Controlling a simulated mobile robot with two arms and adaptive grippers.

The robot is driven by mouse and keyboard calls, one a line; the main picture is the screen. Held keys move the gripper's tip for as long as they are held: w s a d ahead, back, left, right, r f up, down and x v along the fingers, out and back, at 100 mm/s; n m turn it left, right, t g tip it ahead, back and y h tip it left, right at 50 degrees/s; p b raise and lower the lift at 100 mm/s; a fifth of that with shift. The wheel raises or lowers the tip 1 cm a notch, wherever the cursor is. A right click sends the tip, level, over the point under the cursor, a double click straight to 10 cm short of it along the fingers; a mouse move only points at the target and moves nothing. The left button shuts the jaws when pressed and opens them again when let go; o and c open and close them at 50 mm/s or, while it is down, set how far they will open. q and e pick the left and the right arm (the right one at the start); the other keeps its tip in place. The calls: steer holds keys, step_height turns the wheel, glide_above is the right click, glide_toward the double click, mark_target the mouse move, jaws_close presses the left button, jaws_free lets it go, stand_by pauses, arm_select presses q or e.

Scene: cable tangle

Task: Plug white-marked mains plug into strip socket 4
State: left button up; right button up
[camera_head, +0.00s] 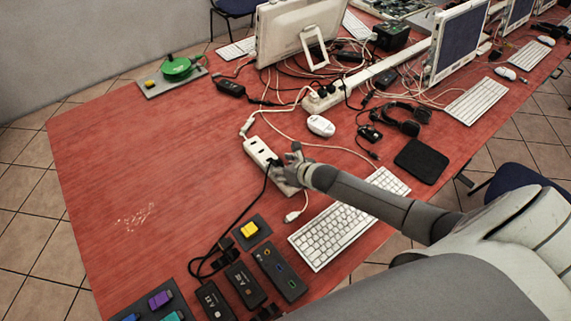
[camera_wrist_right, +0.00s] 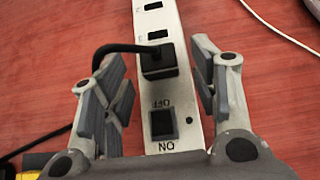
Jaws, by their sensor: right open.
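The white power strip (camera_head: 258,150) lies on the red table, and it also fills the middle of the right wrist view (camera_wrist_right: 158,105). A black plug (camera_wrist_right: 158,62) with a black cable sits in the socket closest to the strip's ON/OFF switch (camera_wrist_right: 163,124). I cannot see a white mark on it. Two sockets (camera_wrist_right: 156,35) above it look empty; their labels are too small to read. My right gripper (camera_head: 286,162) is at the strip. In the wrist view its open fingers (camera_wrist_right: 157,68) stand on both sides of the plug, apart from it. My left gripper is not in view.
Black labelled blocks (camera_head: 245,283) and a yellow-topped block (camera_head: 249,230) are in front. A white mouse (camera_head: 321,126) and tangled cables lie behind. The left table area is mostly clear.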

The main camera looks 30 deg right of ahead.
steer(key=v, duration=1.2)
